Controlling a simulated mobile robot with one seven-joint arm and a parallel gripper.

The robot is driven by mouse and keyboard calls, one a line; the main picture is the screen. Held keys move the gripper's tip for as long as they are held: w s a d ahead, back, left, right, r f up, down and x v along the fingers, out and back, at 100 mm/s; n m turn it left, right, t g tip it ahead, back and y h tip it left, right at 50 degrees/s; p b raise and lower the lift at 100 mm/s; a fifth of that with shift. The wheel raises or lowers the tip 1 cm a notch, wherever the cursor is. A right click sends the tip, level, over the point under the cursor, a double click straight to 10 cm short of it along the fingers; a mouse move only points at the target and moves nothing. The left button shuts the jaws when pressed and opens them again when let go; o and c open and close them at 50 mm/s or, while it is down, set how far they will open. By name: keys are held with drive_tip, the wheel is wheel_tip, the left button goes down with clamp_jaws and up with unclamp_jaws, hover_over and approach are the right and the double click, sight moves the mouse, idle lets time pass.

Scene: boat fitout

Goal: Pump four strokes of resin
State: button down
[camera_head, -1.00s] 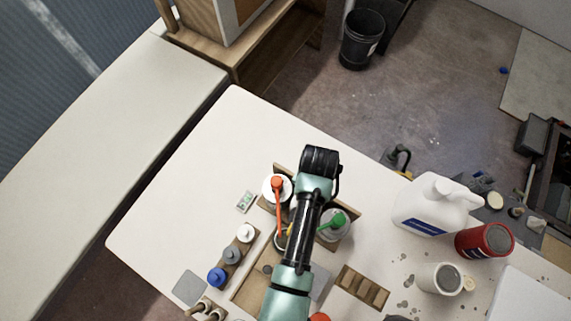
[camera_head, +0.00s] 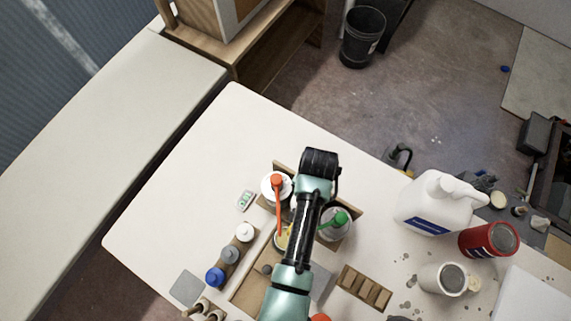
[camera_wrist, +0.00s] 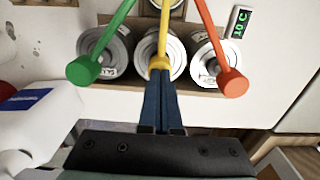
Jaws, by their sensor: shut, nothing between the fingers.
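Three pump cans stand in a row in a wooden holder (camera_wrist: 130,88). The green pump head (camera_wrist: 84,70) is on the left can in the wrist view, the yellow pump head (camera_wrist: 160,62) on the middle one, the orange-red pump head (camera_wrist: 233,83) on the right one. Their long spouts run towards a cup (camera_wrist: 177,12), partly cut off. In the head view the red pump (camera_head: 276,180) and green pump (camera_head: 340,218) show; my arm hides the middle can. My gripper (camera_wrist: 160,80) is shut and empty, its fingertips at the yellow head; I cannot tell whether they touch.
A small digital display (camera_head: 245,201) lies left of the holder. A white jug (camera_head: 432,205), a red can (camera_head: 488,239) and a white tub (camera_head: 443,279) stand to the right. The table's far left area is clear.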

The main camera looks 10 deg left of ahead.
drive_tip(key=shift+r, duration=0.1)
drive_tip(key=shift+r+p, duration=1.95)
drive_tip(key=shift+p, duration=0.3)
drive_tip(key=shift+f, duration=0.15)
drive_tip(key=shift+f+b, duration=1.55)
drive_tip(key=shift+f, duration=0.4)
drive_tip(key=shift+r, duration=0.1)
drive_tip(key=shift+r+p, duration=2)
drive_tip(key=shift+p, duration=0.2)
drive_tip(key=shift+f, duration=0.15)
